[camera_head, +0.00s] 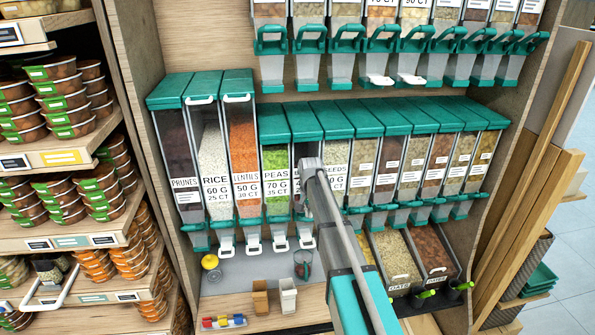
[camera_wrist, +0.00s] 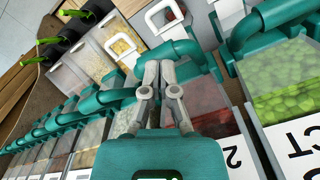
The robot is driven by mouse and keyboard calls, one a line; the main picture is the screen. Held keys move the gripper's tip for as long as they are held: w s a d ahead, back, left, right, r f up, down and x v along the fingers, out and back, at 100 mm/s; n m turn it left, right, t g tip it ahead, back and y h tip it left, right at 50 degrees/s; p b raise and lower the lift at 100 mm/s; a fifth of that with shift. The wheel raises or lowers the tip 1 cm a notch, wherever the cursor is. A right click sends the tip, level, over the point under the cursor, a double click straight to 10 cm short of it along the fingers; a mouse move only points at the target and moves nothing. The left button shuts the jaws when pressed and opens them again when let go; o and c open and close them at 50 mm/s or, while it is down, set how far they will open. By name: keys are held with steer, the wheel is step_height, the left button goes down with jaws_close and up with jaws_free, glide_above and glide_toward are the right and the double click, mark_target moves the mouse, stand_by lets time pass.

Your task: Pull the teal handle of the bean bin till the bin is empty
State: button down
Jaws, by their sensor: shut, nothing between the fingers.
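The bean bin stands between the peas bin and the seeds bin in the lower row. In the head view my arm covers most of it. In the wrist view its front (camera_wrist: 203,97) looks dull reddish-brown; how much is inside I cannot tell. Its teal handle (camera_wrist: 184,50) arches just beyond my gripper (camera_wrist: 160,66). My gripper's fingers are shut with nothing between them, and their tips are at or close against the handle; contact is unclear. In the head view my gripper (camera_head: 302,200) is in front of the bin's lower part.
The peas bin (camera_head: 276,160) with green peas is directly left. Beige containers (camera_head: 288,295), a yellow item (camera_head: 210,262) and open bins of oats (camera_head: 396,256) are nearby.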

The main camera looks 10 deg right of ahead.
steer(key=shift+w+r+p, duration=0.15)
steer(key=shift+r+p, duration=0.6)
steer(key=shift+r, duration=0.1)
steer(key=shift+w+r+p, duration=0.1)
steer(key=shift+r+p, duration=0.6)
steer(key=shift+r, duration=0.1)
steer(key=shift+f, duration=0.25)
steer(key=shift+f+b, duration=1.1)
steer(key=shift+b, duration=0.25)
steer(key=shift+f, duration=0.1)
steer(key=shift+s+f+b, duration=0.2)
steer(key=shift+f+b, duration=0.55)
steer(key=shift+b, duration=0.1)
steer(key=shift+s+f+b, duration=0.15)
steer(key=shift+f+b, duration=0.65)
steer(key=shift+s+f+b, duration=0.2)
steer(key=shift+f+b, duration=0.55)
steer(key=shift+b, duration=0.1)
steer(key=shift+r, duration=0.1)
steer(key=shift+w+r+p, duration=0.2)
steer(key=shift+r+p, duration=1)
steer(key=shift+p, duration=0.05)
steer(key=shift+w+r+p, duration=0.2)
steer(key=shift+r+p, duration=1.05)
steer(key=shift+p, duration=0.05)
steer(key=shift+w+r+p, duration=0.2)
steer(key=shift+r+p, duration=1)
steer(key=shift+p, duration=0.05)
